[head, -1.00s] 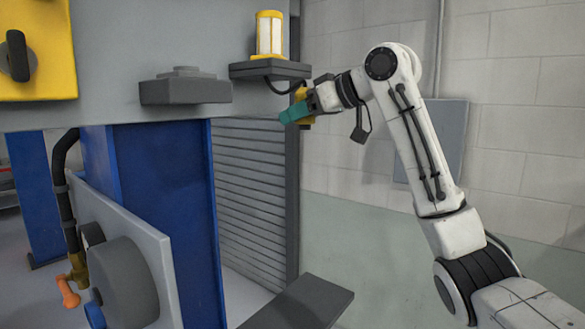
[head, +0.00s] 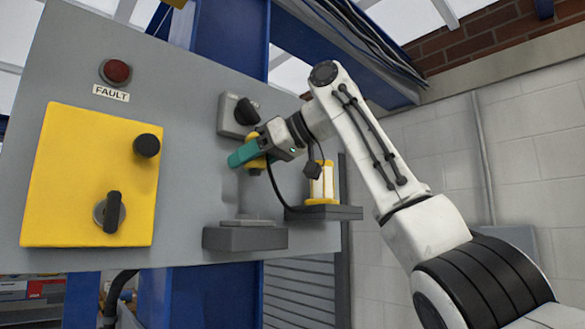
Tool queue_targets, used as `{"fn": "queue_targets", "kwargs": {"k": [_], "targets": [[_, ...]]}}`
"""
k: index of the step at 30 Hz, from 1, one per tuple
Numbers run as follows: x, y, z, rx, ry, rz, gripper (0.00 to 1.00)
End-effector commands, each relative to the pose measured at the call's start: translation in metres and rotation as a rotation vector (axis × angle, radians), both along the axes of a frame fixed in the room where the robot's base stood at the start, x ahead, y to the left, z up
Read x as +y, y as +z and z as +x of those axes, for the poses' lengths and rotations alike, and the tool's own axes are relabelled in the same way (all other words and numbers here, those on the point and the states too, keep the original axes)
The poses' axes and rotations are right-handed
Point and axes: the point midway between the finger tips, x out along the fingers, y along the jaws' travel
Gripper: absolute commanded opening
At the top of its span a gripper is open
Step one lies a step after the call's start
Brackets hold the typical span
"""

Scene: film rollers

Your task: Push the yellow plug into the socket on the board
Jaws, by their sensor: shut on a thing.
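My gripper (head: 243,154) has teal fingers shut on the yellow plug (head: 257,164), in front of the grey board (head: 190,150). Parts of the plug show above and below the fingers; its middle is hidden by them. A black cord (head: 274,186) runs from near the plug down to a dark shelf on the right. Just above and left of the gripper, a grey box (head: 232,113) with a black round piece sits on the board. I cannot tell whether this is the socket. The plug looks apart from it.
A dark grey block (head: 245,239) juts from the board below the gripper. A yellow and white spool (head: 321,184) stands on the dark shelf (head: 335,213). At left are a yellow panel (head: 75,190) with black knobs and a red FAULT lamp (head: 117,71).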

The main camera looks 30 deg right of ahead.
Motion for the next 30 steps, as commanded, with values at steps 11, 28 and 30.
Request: {"fn": "queue_targets", "kwargs": {"k": [11,28,30], "targets": [[0.012,-0.008,0.004,0.000,-0.033,0.000,0.14],[0.012,-0.058,0.004,0.002,-0.031,0.000,0.14],[0.012,-0.062,0.003,0.001,-0.031,0.001,0.14]]}}
